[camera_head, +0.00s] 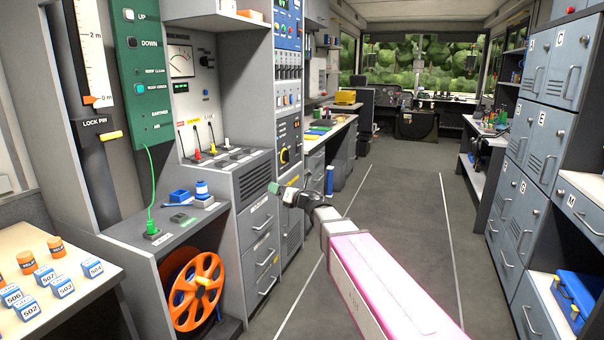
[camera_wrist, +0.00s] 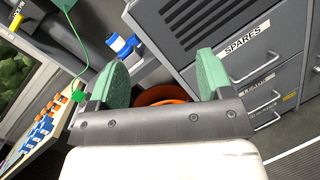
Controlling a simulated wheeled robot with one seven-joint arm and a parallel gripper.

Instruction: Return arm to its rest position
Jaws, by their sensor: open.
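My gripper (camera_head: 282,191) is held out over the aisle at the end of my pink and white arm, in front of the grey drawer cabinet (camera_head: 258,232) on the left. In the wrist view my gripper (camera_wrist: 160,80) shows two green finger pads spread wide apart. Nothing is between them. Behind the pads are the cabinet's drawers with a SPARES label (camera_wrist: 246,38), a blue and white item (camera_wrist: 122,44) and part of the orange reel (camera_wrist: 162,95). My gripper appears to touch nothing.
An orange cable reel (camera_head: 197,290) sits under the left counter (camera_head: 185,232). A table (camera_head: 95,290) with several blue boxes is at the lower left. Grey lockers (camera_head: 532,130) and a blue case (camera_head: 580,296) line the right. The aisle floor (camera_head: 410,215) is clear.

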